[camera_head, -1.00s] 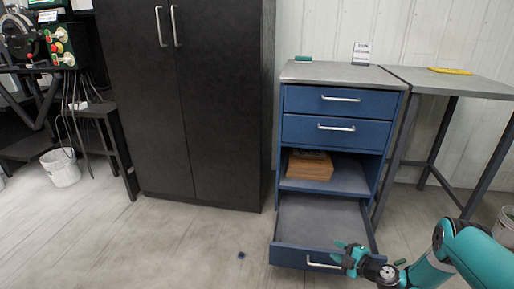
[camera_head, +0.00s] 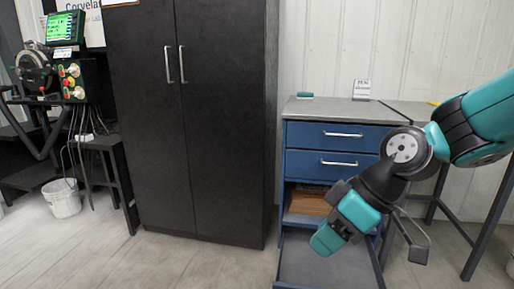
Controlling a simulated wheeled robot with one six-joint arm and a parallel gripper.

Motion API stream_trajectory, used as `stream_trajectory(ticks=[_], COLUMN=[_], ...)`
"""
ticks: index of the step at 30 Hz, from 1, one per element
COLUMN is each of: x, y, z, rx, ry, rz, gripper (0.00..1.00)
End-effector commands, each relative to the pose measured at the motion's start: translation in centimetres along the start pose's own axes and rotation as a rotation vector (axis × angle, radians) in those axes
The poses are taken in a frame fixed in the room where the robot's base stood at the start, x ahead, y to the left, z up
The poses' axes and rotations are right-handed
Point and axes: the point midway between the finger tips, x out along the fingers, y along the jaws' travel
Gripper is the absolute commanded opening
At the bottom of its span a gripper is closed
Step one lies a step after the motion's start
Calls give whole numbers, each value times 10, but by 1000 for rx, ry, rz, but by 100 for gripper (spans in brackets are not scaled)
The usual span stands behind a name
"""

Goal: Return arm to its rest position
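My teal and black arm comes in from the right edge and bends at a grey round joint in front of the blue drawer cabinet (camera_head: 300,165). My gripper (camera_head: 328,238) hangs down and to the left from the wrist, in front of the cabinet's open shelf and above the open bottom drawer (camera_head: 318,262). Its fingertips overlap in this view, so whether it is open or shut is unclear. I see nothing clearly held. The drawer is pulled out, looks empty, and its front is cut off by the lower picture edge.
A brown box (camera_head: 308,203) lies on the open shelf, partly behind my gripper. A green item (camera_head: 305,95) and a small sign (camera_head: 361,90) are on the cabinet top. A tall black cupboard (camera_head: 205,130) stands left. A white bucket (camera_head: 62,198) is farther left. Floor before the cupboard is clear.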

Motion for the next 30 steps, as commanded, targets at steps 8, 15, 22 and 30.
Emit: stream_trajectory(ticks=[8, 15, 22, 30], x=[-37, -72, -120, -202], y=[-86, -123, -135, -157], z=[56, 73, 44, -5], rx=[270, 409, 406, 405], ry=[-148, -207, -205, -204], rz=[53, 94, 94, 93], gripper=[38, 38, 38, 38])
